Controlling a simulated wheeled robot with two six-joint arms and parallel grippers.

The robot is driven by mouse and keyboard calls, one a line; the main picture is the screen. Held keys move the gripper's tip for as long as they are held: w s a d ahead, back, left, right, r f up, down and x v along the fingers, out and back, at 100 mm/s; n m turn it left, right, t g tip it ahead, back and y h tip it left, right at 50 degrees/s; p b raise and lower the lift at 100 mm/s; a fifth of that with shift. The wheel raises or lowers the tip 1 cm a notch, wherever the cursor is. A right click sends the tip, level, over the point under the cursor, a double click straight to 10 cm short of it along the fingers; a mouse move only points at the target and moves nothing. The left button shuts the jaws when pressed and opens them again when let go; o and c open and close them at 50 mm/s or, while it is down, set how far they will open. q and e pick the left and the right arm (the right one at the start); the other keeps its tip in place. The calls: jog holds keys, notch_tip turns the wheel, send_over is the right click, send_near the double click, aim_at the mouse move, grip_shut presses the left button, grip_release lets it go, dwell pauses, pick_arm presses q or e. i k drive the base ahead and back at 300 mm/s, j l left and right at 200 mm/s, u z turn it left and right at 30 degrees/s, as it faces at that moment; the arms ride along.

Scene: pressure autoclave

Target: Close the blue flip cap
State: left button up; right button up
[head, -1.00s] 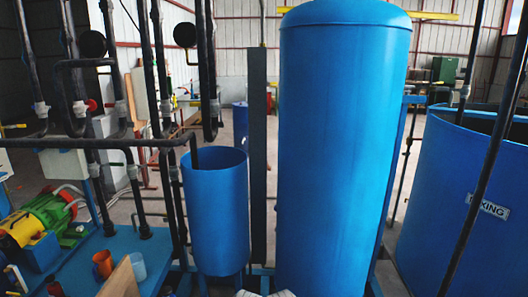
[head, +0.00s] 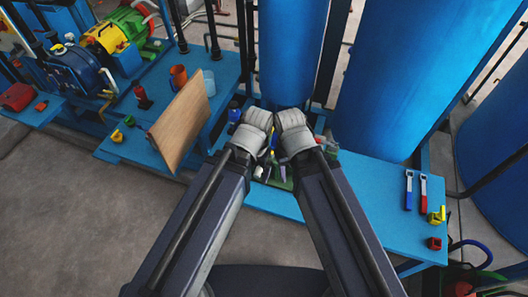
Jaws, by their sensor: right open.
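I cannot make out a blue flip cap with certainty. A small dark blue object (head: 234,112) stands on the blue bench just left of my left gripper, partly hidden by it. My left gripper (head: 262,157) is over the bench near the picture's middle; its fingers are too hidden to tell how they stand. My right gripper (head: 284,160) is beside it, open, with fingers pointing at the bench. Small green and yellow items (head: 279,180) show below and between the two grippers, partly covered, and I cannot tell what they are.
A wooden board (head: 181,120) stands tilted on the blue bench (head: 335,215) at left, near an orange cup (head: 179,76) and a pale cup (head: 209,83). Blue- and red-handled tools (head: 409,190) lie at right. Large blue tanks (head: 400,80) stand behind.

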aim_at(273, 140)
jog(key=k+l+u, duration=0.3)
jog(key=l, duration=0.25)
jog(key=k+l+u, duration=0.35)
jog(key=i+l, duration=0.05)
jog(key=l, duration=0.1)
